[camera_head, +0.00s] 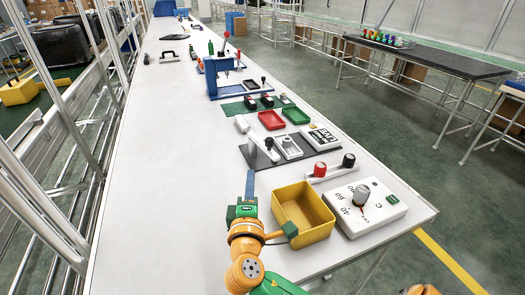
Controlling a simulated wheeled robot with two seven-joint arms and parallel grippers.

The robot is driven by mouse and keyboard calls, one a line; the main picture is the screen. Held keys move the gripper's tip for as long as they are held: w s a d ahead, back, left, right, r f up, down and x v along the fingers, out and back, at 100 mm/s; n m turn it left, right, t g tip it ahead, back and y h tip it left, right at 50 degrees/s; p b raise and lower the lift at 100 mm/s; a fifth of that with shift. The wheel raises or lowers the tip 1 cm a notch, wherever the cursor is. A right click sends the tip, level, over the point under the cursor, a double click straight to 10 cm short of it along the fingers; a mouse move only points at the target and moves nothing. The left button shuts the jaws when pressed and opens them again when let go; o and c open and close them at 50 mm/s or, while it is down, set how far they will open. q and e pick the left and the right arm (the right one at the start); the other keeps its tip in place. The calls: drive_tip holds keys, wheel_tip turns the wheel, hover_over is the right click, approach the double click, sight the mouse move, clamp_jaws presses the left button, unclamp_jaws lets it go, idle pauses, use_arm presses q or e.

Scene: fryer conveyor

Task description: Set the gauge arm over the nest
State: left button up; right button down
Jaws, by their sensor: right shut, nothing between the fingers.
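A dark plate (262,160) lies on the white bench ahead of my right gripper. On it are a white block (288,147) with small dark details and, left of it, a slim pale bar (258,143) with a thick white end. These look like the nest and the gauge arm, but the view is too small to be sure, and I cannot tell whether the bar reaches over the block. My right gripper (250,174) is shut and empty, its blue fingers over bare bench just short of the plate. My left gripper is not in view.
A yellow bin (304,213) stands right of my right gripper. Beyond it are a white dial box (365,207) and a bar with red and black knobs (332,169). Red (271,120) and green (295,115) trays lie farther back.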

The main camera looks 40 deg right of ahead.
drive_tip(key=x, duration=0.8)
drive_tip(key=p, duration=0.2)
approach(263, 143)
wheel_tip(263, 143, up, 3)
drive_tip(key=w+d, duration=0.2)
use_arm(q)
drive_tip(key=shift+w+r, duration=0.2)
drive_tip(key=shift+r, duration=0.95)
use_arm(e)
drive_tip(key=shift+s+a+f, duration=0.15)
drive_tip(key=shift+a+f, duration=0.05)
drive_tip(key=shift+f, duration=0.05)
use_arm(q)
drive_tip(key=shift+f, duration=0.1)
